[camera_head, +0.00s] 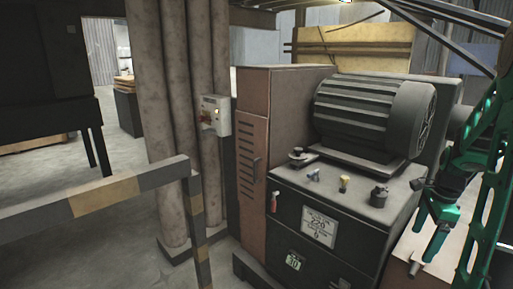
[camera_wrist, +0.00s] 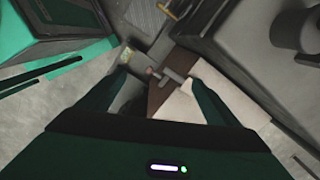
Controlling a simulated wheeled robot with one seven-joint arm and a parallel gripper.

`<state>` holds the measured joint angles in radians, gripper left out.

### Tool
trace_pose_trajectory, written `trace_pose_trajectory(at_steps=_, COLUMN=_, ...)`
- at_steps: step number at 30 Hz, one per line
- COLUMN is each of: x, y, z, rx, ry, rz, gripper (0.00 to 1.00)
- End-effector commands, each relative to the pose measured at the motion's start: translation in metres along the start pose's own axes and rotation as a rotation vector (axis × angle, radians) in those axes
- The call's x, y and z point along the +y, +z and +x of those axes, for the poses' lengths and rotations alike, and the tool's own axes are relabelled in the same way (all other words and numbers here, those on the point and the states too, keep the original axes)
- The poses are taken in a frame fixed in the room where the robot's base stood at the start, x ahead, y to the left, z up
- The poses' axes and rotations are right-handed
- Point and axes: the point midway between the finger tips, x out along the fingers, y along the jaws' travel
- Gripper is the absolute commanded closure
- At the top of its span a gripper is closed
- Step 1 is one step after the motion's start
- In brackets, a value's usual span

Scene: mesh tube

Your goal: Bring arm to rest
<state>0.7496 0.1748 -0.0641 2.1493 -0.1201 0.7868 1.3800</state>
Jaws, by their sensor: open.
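My green arm (camera_head: 488,180) stands at the right edge of the camera_head view, partly cut off by the frame. My gripper (camera_wrist: 162,78) shows in the wrist view with its two dark green fingers spread apart and nothing held between them. In the camera_head view its end is beside the right side of the machine cabinet, apart from the small items on top. The floor and some surfaces lie beyond the fingers in the wrist view.
A dark machine cabinet (camera_head: 325,227) carries a large ribbed motor (camera_head: 365,115) and small knobs. A striped barrier rail (camera_head: 120,190) stands front left. Thick pipes (camera_head: 170,120) bear a white switch box (camera_head: 216,115). Open floor lies at left, behind the rail.

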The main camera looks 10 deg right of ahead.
Motion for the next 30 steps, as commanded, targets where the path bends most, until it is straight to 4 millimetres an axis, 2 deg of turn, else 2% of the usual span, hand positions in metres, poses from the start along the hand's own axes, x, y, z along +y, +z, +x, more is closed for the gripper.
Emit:
trace_pose_trajectory(at_steps=1, x=0.014, y=0.012, z=-0.012, rx=0.012, ry=0.0, rz=-0.095, gripper=0.15)
trace_pose_trajectory(at_steps=3, x=0.034, y=0.025, z=-0.025, rx=0.026, ry=0.007, rz=-0.235, gripper=0.15)
trace_pose_trajectory(at_steps=9, x=0.096, y=0.055, z=-0.053, rx=0.048, ry=0.031, rz=-0.633, gripper=0.15)
trace_pose_trajectory(at_steps=18, x=0.191, y=0.079, z=-0.072, rx=0.036, ry=0.061, rz=-1.211, gripper=0.15)
trace_pose_trajectory(at_steps=24, x=0.232, y=0.082, z=-0.072, rx=0.014, ry=0.072, rz=-1.47, gripper=0.15)
trace_pose_trajectory(at_steps=30, x=0.243, y=0.082, z=-0.07, rx=0.006, ry=0.074, rz=-1.547, gripper=0.15)
